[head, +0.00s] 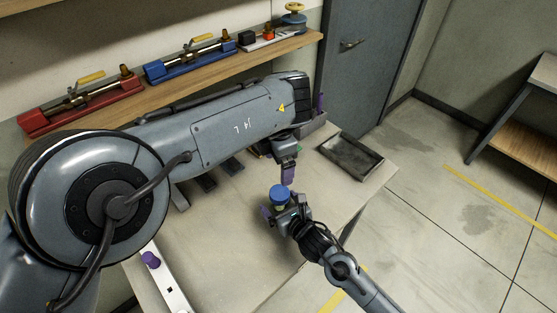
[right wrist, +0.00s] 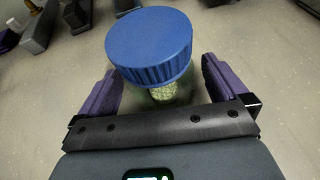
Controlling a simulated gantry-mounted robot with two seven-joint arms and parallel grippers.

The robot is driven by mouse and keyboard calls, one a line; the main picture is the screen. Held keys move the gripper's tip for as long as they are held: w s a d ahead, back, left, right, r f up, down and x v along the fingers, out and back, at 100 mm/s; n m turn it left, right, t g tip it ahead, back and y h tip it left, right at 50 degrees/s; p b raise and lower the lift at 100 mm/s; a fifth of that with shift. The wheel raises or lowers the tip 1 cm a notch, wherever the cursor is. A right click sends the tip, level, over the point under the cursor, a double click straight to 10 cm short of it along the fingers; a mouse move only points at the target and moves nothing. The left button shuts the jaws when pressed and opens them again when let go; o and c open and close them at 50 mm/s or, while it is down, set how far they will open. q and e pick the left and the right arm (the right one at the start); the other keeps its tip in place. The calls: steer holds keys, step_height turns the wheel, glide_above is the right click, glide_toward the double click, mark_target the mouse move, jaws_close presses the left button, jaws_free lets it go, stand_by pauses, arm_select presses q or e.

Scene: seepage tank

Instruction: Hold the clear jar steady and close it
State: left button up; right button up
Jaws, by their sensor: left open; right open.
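The clear jar with its blue lid (head: 278,191) stands on the table near the front right edge. In the right wrist view, the blue lid (right wrist: 149,45) sits on top of the jar (right wrist: 172,94), which has pale greenish contents. I cannot tell how tightly the lid is seated. My right gripper (head: 282,213) is open around the jar, with a purple finger on each side; it also shows in the right wrist view (right wrist: 163,88). My left gripper (head: 288,172) is open and points down just above and behind the lid. Part of it is hidden by my left arm.
A black tray (head: 350,158) lies at the table's right end. A white strip with a purple knob (head: 150,259) lies at the front left. A wooden shelf (head: 215,80) behind holds a red fixture (head: 85,103), a blue fixture (head: 190,60) and smaller parts. My left arm covers much of the table.

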steer(key=p+v, duration=0.1)
steer(key=v, duration=0.9)
steer(key=shift+s+d+r, duration=0.1)
steer(key=shift+s, duration=0.15)
